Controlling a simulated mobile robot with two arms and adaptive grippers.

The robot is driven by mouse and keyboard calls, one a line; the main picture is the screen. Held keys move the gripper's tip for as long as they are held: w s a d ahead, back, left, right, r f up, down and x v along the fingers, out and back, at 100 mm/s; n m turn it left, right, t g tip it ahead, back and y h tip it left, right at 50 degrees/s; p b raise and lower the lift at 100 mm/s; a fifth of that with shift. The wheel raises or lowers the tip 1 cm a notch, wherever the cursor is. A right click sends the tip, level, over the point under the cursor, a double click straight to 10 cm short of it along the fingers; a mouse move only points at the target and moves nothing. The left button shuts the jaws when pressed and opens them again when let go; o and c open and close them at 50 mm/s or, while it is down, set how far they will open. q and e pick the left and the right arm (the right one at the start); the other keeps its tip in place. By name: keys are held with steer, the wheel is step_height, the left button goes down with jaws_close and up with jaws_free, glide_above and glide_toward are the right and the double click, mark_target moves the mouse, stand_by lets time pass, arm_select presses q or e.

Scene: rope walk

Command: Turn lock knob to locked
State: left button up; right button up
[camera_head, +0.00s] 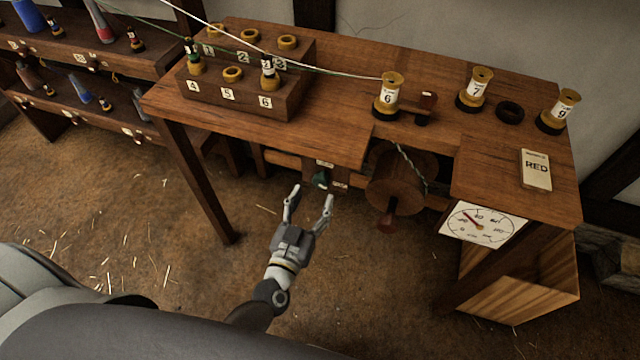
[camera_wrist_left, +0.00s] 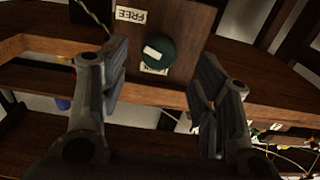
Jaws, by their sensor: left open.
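The lock knob (camera_head: 321,180) is a small dark green round knob on a wooden plate below the front edge of the bench. In the left wrist view the knob (camera_wrist_left: 160,54) has a pale bar mark, tilted slightly. A label reading FREE (camera_wrist_left: 130,15) is above and left of it, and another pale label is partly hidden beneath the knob. My left gripper (camera_head: 308,200) is open in front of and slightly below the knob, with its fingers apart and nothing between them. In the left wrist view the fingers (camera_wrist_left: 160,90) flank the knob without touching it. My right gripper is not seen.
A wooden reel with a crank (camera_head: 396,186) is just right of the knob. The bench (camera_head: 330,130) overhangs above, carrying numbered spools and a block with holes (camera_head: 240,100). A dial (camera_head: 483,225) is at the right. The floor below the gripper is clear.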

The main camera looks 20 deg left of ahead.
mark_target(320, 185)
arm_select(q)
steer(key=shift+w+d, duration=0.1)
steer(key=shift+w, duration=2.45)
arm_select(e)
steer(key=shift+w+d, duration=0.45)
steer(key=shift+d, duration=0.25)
arm_select(q)
steer(key=c, duration=1)
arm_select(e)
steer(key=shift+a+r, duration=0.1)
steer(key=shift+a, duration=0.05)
